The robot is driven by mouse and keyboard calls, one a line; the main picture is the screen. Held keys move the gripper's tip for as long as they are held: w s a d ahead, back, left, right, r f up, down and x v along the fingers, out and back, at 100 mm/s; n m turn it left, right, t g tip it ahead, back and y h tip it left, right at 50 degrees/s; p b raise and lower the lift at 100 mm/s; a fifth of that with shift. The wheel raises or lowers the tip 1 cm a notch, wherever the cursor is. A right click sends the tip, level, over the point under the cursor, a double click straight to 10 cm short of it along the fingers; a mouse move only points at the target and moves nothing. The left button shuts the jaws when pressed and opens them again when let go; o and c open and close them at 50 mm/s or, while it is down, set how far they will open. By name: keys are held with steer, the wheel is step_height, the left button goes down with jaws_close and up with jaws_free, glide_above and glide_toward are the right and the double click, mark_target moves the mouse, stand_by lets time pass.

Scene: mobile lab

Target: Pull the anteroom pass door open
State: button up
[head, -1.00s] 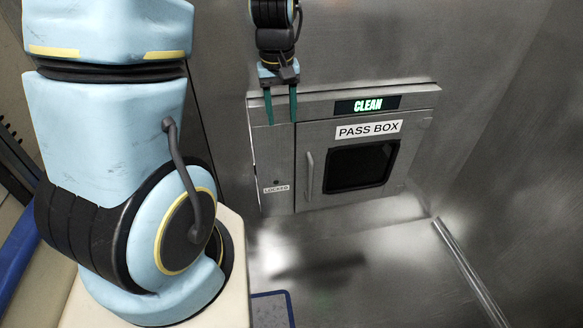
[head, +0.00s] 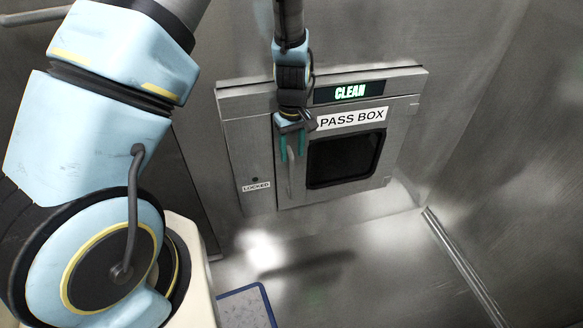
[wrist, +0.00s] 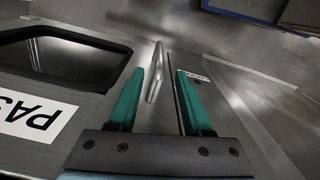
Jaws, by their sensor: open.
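The pass door (head: 300,196) is a grey metal door with a dark window (head: 345,158), set in the wall pass box, and it looks shut. Its vertical bar handle (head: 291,178) is on the door's left side. In the wrist view the handle (wrist: 155,75) lies ahead of the fingertips, between their lines and nearer the left finger. My gripper (head: 293,157) is open, with teal fingers in front of the handle's upper part. In the wrist view my gripper (wrist: 168,70) holds nothing. I cannot tell whether a finger touches the handle.
A lit "CLEAN" sign (head: 350,92) and a "PASS BOX" label (head: 352,118) are above the window. A "LOCKED" label (head: 256,187) is on the panel left of the door. A metal rail (head: 465,265) runs along the floor at right.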

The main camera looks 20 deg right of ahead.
step_height(320, 180, down, 7)
stand_by(0.3)
steer(key=shift+c, duration=0.4)
jaws_close()
stand_by(1.0)
